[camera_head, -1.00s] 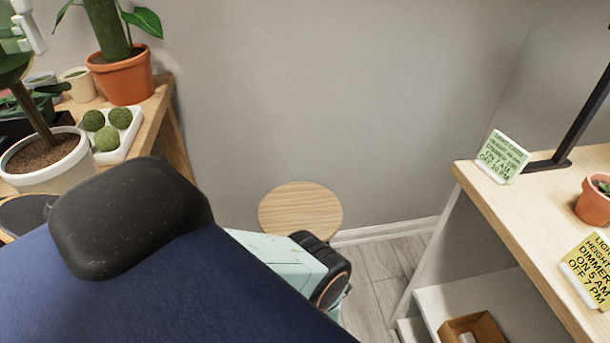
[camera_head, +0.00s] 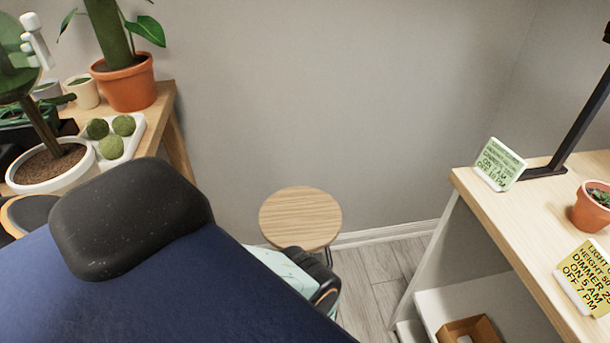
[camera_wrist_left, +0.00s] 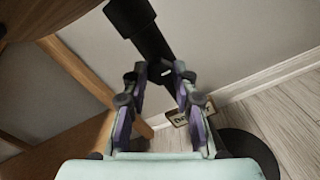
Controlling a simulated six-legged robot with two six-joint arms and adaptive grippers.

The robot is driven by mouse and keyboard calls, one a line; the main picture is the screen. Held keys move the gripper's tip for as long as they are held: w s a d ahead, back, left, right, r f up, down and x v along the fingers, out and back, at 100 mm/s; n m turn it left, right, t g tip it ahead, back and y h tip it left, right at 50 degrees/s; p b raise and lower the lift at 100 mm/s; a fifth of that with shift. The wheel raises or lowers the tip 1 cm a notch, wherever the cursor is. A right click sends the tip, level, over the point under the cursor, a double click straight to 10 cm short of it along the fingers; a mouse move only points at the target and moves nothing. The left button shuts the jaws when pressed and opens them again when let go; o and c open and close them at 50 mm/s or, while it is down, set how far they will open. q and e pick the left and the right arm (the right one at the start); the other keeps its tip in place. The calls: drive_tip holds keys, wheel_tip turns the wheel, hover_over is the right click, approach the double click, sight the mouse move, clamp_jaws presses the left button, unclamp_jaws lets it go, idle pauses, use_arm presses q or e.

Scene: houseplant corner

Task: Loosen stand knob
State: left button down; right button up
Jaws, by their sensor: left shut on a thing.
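In the left wrist view, my left gripper (camera_wrist_left: 160,72) is shut at a dark post (camera_wrist_left: 146,32) that comes down from the top. A dark round base (camera_wrist_left: 250,150) lies on the floor at the lower right of that view. My left gripper does not show in the head view, where my dark blue and black body covers the lower left. My right gripper is in neither view.
A wooden bench (camera_head: 174,140) with potted plants and a white moss-ball tray (camera_head: 132,146) stands at left. A round wooden stool (camera_head: 301,216) stands by the wall. At right is a shelf (camera_head: 480,205) with cards and a potted plant. A small sign (camera_wrist_left: 190,112) shows behind my fingers.

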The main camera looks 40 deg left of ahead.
use_arm(q)
drive_tip(key=shift+w+a+r, duration=0.15)
drive_tip(key=shift+a+r, duration=0.05)
drive_tip(key=shift+a, duration=0.05)
drive_tip(key=c, duration=1.4)
unclamp_jaws()
drive_tip(key=o, duration=0.3)
drive_tip(key=shift+d+f, duration=0.1)
drive_tip(key=shift+f, duration=0.05)
drive_tip(key=shift+o, duration=0.2)
drive_tip(key=shift+d, duration=0.1)
